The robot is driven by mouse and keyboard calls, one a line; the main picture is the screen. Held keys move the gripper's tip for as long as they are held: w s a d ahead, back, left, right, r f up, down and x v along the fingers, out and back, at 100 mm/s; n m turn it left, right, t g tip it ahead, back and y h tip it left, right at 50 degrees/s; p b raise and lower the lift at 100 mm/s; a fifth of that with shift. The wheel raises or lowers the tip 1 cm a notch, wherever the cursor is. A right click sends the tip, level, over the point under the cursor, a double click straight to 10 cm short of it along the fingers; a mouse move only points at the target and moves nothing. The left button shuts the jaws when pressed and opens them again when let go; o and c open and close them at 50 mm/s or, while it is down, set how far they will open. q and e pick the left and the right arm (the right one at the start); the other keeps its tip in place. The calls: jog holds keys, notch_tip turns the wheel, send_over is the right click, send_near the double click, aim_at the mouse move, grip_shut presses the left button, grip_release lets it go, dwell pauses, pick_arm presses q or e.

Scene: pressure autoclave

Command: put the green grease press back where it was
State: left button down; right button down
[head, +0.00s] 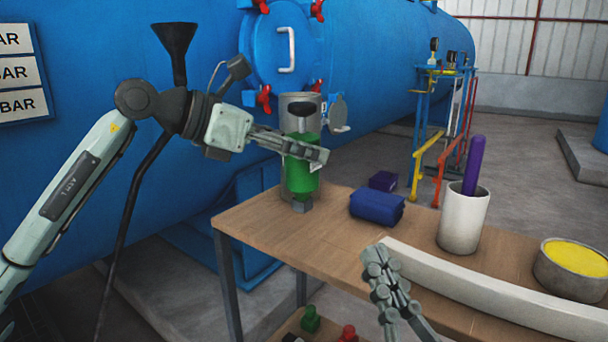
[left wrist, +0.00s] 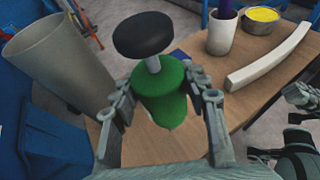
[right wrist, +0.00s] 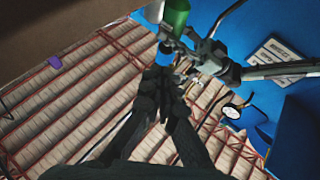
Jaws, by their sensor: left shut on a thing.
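The green grease press (head: 301,176) is upright, with a black knob on top and a grey tip below. My left gripper (head: 304,150) is shut around its green body, over the table's left end. The left wrist view shows the press (left wrist: 160,95) between both fingers (left wrist: 165,103). I cannot tell whether its tip touches the table. A tall grey cylinder (head: 297,99) stands close behind it, partly hidden; it also shows in the left wrist view (left wrist: 58,60). My right gripper (head: 384,275) is near the table's front edge, its fingers close together with nothing seen between them.
On the wooden table (head: 262,222) are a blue bundle (head: 377,207), a dark purple box (head: 383,181), a white cup (head: 463,225) with a purple stick, a yellow-filled bowl (head: 574,270) and a long white curved piece (head: 490,292). The blue autoclave (head: 380,60) stands behind.

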aim_at(304, 173)
pick_arm(q)
jog(key=shift+w+d+f, duration=0.15)
jog(key=shift+d+f, duration=0.05)
jog(key=shift+f, duration=0.1)
notch_tip(304, 173, down, 3)
jog(key=shift+f+b, duration=0.2)
jog(key=shift+b, duration=0.15)
pick_arm(e)
jog(key=shift+s+d+r+t, duration=0.2)
jog(key=shift+r+t, duration=0.1)
jog(key=shift+r, duration=0.1)
jog(key=shift+s+d+r+t, duration=0.1)
jog(key=shift+s+r+t, duration=0.05)
jog(key=shift+r+t, duration=0.2)
pick_arm(q)
jog(key=shift+f, duration=0.2)
pick_arm(e)
jog(key=shift+s+y, duration=0.1)
jog(key=shift+y, duration=0.2)
pick_arm(q)
jog(key=c, duration=0.8)
grip_release()
pick_arm(e)
jog(key=shift+r, duration=0.1)
